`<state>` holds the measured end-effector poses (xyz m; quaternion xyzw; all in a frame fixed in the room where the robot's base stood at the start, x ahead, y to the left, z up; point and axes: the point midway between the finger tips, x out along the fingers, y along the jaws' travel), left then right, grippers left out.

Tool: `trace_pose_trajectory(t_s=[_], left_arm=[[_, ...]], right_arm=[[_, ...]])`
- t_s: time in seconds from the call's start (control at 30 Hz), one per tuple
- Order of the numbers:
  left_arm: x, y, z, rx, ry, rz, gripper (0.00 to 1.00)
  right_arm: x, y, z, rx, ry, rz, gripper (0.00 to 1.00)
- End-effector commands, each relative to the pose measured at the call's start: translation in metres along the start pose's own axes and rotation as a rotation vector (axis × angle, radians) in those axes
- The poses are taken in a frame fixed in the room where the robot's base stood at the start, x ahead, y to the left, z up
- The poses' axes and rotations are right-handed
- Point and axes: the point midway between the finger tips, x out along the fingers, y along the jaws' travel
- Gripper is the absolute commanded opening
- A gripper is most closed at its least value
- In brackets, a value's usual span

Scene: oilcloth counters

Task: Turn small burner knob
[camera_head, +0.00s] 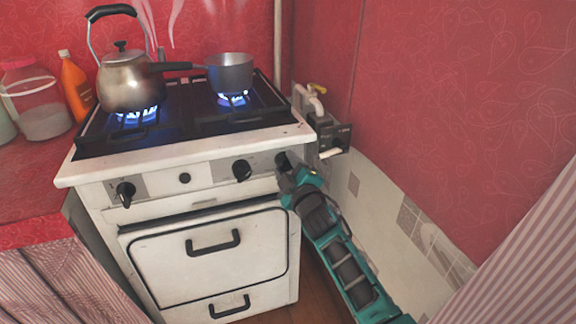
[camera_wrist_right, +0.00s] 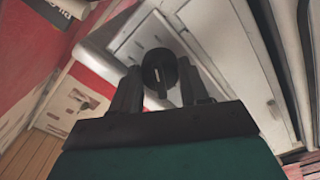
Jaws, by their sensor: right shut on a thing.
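The white stove (camera_head: 200,155) has dark knobs along its front panel. My right gripper (camera_head: 288,172) reaches in from the lower right to the rightmost knob (camera_head: 282,158), which it partly hides. In the right wrist view, this round black knob (camera_wrist_right: 160,66) with a pale mark sits between the two fingers of my right gripper (camera_wrist_right: 161,88), which are shut on it. Another knob (camera_head: 241,170) is just to the left, and one more (camera_head: 125,193) is at the far left. My left gripper is out of view.
A kettle (camera_head: 130,82) and a small pot (camera_head: 231,73) stand over blue flames. An orange bottle (camera_head: 75,85) and a jar (camera_head: 38,105) are on the left counter. A pipe and dark box (camera_head: 328,133) are by the right wall, close to my arm.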

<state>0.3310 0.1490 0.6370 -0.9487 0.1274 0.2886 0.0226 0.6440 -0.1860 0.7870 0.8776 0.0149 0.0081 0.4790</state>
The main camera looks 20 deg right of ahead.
Motion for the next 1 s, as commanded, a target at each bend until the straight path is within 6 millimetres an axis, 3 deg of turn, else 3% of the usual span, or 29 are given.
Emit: trace_pose_trajectory(t_s=[0.4, 0.97, 1.0], left_arm=[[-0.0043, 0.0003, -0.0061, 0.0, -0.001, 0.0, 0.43], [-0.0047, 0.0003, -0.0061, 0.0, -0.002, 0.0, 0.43], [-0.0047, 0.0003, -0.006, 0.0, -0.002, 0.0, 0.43]], right_arm=[[-0.0001, -0.0001, -0.0001, 0.2, -0.001, -0.001, 0.14], [-0.0001, -0.0003, 0.0002, 0.233, -0.001, -0.001, 0.14], [-0.0001, -0.0003, 0.0002, 0.233, -0.001, -0.001, 0.47]])
